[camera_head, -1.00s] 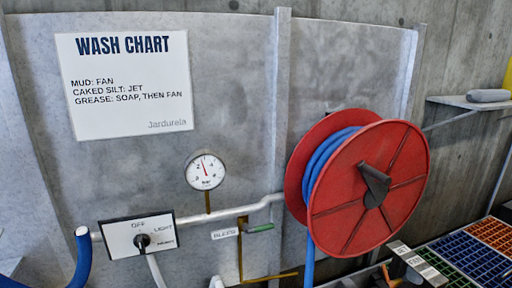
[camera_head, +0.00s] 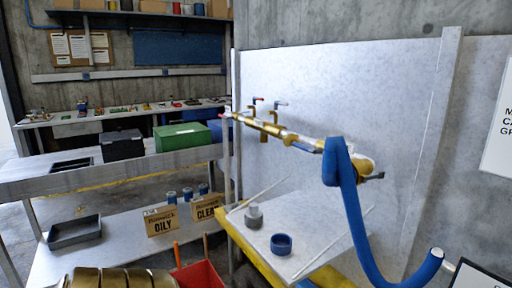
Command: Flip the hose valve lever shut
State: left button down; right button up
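A brass pipe assembly (camera_head: 295,138) runs along the pale wall panel, with a blue hose (camera_head: 350,195) looped over its right end and hanging down in front of the panel. Two small levers stand above the pipe: one with a red tip (camera_head: 258,100) and one with a grey handle (camera_head: 281,103). A small dark handle (camera_head: 375,177) sticks out to the right behind the hose. I cannot tell which of these is the hose valve lever or how it is set. The hose covers part of the pipe's right end. Neither gripper is in view.
A slanted pale board below the pipe holds a blue ring (camera_head: 281,244) and a grey fitting (camera_head: 253,216). A red bin (camera_head: 200,276) is at the bottom. A bench at left carries a green box (camera_head: 182,137) and a black box (camera_head: 121,145).

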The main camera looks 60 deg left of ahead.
aim_at(303, 147)
jog(key=u, duration=1.65)
jog(key=i+j+u, duration=0.15)
jog(key=j+u, duration=0.15)
jog(key=i+j+u, duration=0.15)
jog(key=j+u, duration=0.2)
jog(key=i+j+u, duration=0.3)
jog(key=k+j, duration=0.05)
jog(key=k, duration=0.05)
